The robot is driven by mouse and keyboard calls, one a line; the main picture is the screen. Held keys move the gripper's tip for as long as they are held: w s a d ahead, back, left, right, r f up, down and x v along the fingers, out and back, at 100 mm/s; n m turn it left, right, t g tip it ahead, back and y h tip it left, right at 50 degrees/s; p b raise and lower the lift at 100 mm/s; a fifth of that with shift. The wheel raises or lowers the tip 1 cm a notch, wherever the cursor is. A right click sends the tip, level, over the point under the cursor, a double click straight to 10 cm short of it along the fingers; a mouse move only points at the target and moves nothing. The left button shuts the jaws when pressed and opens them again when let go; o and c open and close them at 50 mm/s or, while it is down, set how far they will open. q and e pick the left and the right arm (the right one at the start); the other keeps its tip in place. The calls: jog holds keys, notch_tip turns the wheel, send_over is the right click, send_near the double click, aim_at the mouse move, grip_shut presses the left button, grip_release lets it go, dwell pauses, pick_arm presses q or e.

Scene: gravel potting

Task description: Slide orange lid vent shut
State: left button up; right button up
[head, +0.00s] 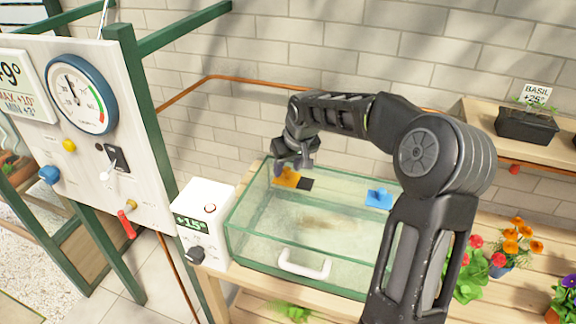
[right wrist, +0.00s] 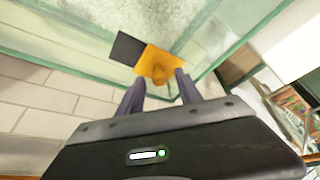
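The orange vent slide (head: 286,179) sits on the glass lid of the propagator box, near its back left corner. A dark vent opening (head: 306,184) shows uncovered beside it on the right. My right gripper (head: 293,167) is just above the orange slide. In the right wrist view my fingers (right wrist: 159,80) are apart, one to each side of the slide's raised orange knob (right wrist: 159,70). I cannot tell whether they touch it. The dark opening (right wrist: 127,48) shows beside the orange plate there. My left gripper is not in view.
A blue vent slide (head: 379,198) sits on the lid's right part. The glass box has a white front handle (head: 303,266). A white control box (head: 205,220) stands at its left. A gauge panel (head: 85,130) is farther left, and flower pots (head: 503,258) are at the right.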

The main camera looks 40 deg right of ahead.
grip_shut()
dwell(1.2)
